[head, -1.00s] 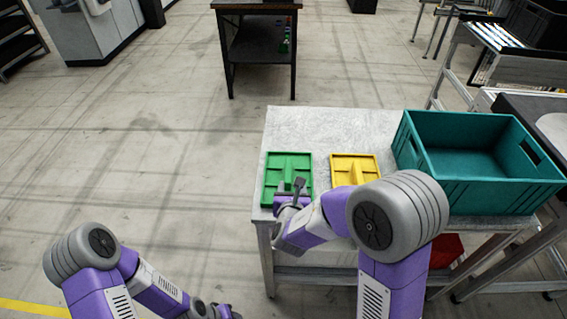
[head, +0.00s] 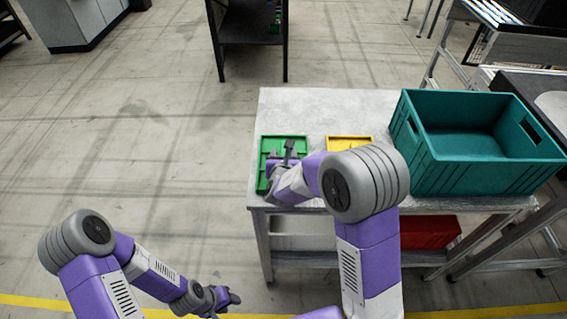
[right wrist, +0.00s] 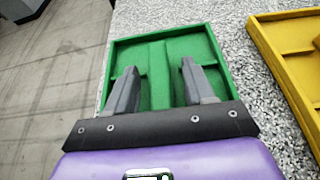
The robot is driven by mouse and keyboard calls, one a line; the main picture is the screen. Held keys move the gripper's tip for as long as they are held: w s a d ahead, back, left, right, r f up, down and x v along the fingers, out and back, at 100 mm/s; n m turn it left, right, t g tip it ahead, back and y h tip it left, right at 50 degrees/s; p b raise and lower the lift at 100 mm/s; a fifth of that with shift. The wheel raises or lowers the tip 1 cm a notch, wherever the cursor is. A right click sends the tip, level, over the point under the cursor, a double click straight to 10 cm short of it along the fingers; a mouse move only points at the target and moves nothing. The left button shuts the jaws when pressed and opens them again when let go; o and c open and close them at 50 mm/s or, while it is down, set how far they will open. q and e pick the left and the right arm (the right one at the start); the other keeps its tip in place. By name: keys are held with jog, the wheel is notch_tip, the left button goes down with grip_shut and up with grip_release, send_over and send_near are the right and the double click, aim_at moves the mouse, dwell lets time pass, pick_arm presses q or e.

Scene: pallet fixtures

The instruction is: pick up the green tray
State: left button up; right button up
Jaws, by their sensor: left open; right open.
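The green tray (head: 266,150) lies flat near the left edge of the grey table, partly hidden by my right gripper and forearm. In the right wrist view the green tray (right wrist: 160,55) has a raised middle rib and low walls. My right gripper (head: 280,152) is over the tray, its jaws open. In the right wrist view its two grey fingers (right wrist: 158,82) are apart, one on each side of the rib; I cannot tell whether they touch it. My left gripper (head: 228,298) is open and empty, low over the floor, left of the table.
A yellow tray (head: 350,142) lies to the right of the green tray; it shows in the right wrist view (right wrist: 290,50). A teal crate (head: 470,175) stands at the table's right. A red bin (head: 430,232) sits on the lower shelf. Open floor lies left of the table.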

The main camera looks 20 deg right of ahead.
grip_shut()
dwell(0.3)
jog(key=shift+r, duration=0.1)
notch_tip(320, 180, up, 10)
jog(key=p, duration=0.5)
send_near(283, 153)
jog(key=s+d+r, duration=0.1)
jog(key=d, duration=0.1)
jog(key=s+d+r, duration=0.1)
jog(key=d+r, duration=0.1)
jog(key=shift+s, duration=0.15)
jog(key=shift+a, duration=0.1)
